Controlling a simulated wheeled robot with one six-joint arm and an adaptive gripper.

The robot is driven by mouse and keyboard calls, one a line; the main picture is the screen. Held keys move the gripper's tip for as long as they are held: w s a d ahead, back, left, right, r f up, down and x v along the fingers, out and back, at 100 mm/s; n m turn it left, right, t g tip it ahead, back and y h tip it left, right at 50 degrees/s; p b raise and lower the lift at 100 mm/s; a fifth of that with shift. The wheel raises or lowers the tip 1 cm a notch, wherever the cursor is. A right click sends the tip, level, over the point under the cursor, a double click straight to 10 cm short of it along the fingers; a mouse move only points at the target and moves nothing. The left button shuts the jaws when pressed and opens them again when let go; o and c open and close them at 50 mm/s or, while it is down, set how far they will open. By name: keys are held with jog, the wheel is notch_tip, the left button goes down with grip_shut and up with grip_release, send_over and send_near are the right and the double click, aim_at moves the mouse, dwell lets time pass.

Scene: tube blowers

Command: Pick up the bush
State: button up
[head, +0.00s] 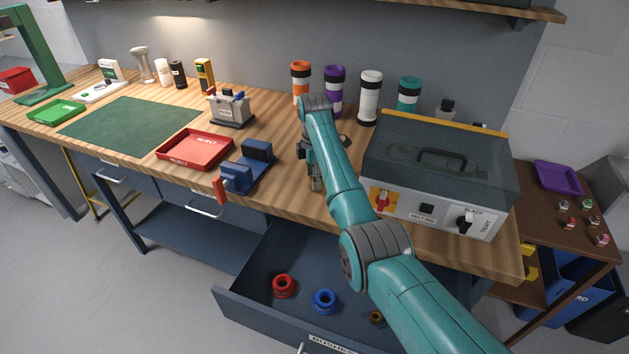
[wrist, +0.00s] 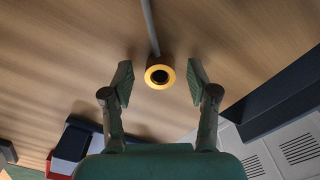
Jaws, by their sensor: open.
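In the wrist view a small round bush (wrist: 159,77) with a yellow rim and a dark hole sits over the wooden bench, between my two fingertips. A thin grey rod (wrist: 150,25) runs from it to the top of the picture. My gripper (wrist: 160,84) is open, with a gap on each side of the bush and no visible contact. In the head view my gripper (head: 316,180) hangs low over the bench, right of the blue vise; the bush is not visible there. The open drawer holds a red bush (head: 283,286), a blue bush (head: 324,301) and a small brass-coloured bush (head: 376,317).
The blue vise (head: 247,168) with a red handle stands left of my gripper, beside the red reject tray (head: 195,150). A grey machine with a glass cover (head: 440,155) stands close on the right. Several bottles line the back. The open drawer (head: 255,310) juts out in front.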

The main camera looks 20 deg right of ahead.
grip_shut()
